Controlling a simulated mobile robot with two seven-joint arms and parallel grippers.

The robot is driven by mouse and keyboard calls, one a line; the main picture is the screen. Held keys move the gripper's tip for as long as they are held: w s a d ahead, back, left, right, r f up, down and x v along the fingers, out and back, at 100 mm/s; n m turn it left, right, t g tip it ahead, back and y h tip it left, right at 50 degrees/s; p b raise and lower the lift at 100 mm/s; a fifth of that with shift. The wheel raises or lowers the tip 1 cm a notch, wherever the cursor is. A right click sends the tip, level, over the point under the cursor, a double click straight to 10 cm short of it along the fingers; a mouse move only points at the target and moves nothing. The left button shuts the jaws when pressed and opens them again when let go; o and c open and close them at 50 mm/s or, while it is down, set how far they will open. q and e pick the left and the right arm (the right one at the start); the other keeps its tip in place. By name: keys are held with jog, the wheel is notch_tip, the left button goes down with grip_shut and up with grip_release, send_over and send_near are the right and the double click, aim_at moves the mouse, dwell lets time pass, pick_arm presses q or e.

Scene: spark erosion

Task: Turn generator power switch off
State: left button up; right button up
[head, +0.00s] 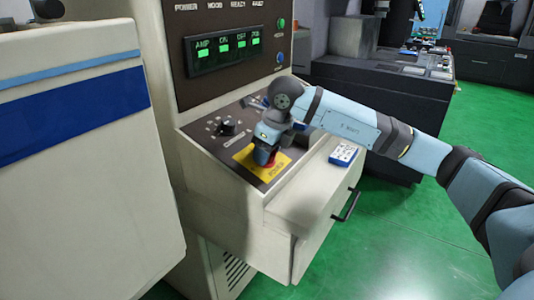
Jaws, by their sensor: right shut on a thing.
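The generator power switch (271,163) is a red knob on a yellow plate (281,167) labelled POWER. It sits on the sloped dark control panel of the cream generator cabinet (225,187). My right gripper (265,158) points down at the plate and is shut on the switch. The gripper and wrist hide most of the knob, so its turned position cannot be told. My left gripper is not in view.
A black knob (227,127) sits left of the plate on the same panel. A display (222,50) above shows several lit green readouts. A small blue and white box (343,155) lies on the ledge above a drawer handle (347,205). Green floor is clear at right.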

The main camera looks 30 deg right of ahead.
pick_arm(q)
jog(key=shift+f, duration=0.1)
pick_arm(e)
jog(key=shift+n, duration=0.6)
jog(key=o, duration=0.9)
pick_arm(q)
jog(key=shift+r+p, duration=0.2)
jog(key=shift+p, duration=0.3)
pick_arm(e)
jog(key=v, duration=1.3)
jog(key=shift+s+r, duration=0.1)
jog(key=shift+r, duration=0.3)
